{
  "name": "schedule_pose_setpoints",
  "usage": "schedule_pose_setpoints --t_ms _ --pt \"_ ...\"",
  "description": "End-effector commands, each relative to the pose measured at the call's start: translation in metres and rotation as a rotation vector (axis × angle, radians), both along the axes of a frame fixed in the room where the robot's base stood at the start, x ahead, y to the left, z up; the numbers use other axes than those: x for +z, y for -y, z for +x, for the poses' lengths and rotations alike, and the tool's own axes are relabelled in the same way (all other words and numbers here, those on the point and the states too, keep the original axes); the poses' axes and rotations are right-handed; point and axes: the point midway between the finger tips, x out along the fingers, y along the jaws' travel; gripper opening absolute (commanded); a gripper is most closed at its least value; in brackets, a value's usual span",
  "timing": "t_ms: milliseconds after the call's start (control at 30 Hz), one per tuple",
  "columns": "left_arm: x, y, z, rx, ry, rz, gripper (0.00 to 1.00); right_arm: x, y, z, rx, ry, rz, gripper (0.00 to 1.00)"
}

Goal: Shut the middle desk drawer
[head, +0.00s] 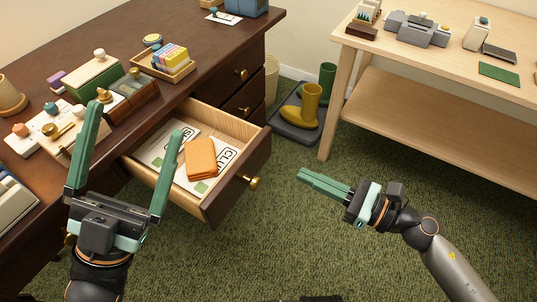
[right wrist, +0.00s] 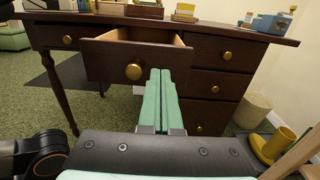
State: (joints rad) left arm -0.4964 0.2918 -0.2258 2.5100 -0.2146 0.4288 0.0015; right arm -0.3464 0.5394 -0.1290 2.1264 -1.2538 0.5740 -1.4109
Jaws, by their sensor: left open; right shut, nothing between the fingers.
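The middle desk drawer (head: 238,178) is pulled out of the dark wooden desk (head: 225,42). It has a pale wood inside and a brass knob (head: 252,182).
Other desk drawers (right wrist: 215,84) look shut. Small desk items, including a tray of colored blocks (head: 168,60), sit on top. Yellow and green boots (head: 308,105) stand on a dark mat beside a light wooden table (head: 440,75). Green carpet in front of the drawer is clear.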

Motion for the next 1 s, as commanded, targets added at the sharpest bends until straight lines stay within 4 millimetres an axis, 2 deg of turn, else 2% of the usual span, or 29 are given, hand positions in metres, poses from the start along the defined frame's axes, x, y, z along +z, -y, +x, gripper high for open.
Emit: schedule_pose_setpoints --t_ms 300,500,1000 --pt "0.011 -0.001 0.0 0.01 0.007 0.007 1.0 0.003 -0.05 0.036 0.0 0.002 0.003 0.0" --pt "0.012 -0.001 0.0 0.013 0.01 0.011 1.0 0.001 -0.07 0.052 -0.002 0.0 0.002 0.0" --pt "0.013 -0.001 0.0 0.013 0.012 0.011 1.0 0.0 -0.077 0.056 -0.001 -0.001 0.0 0.0"
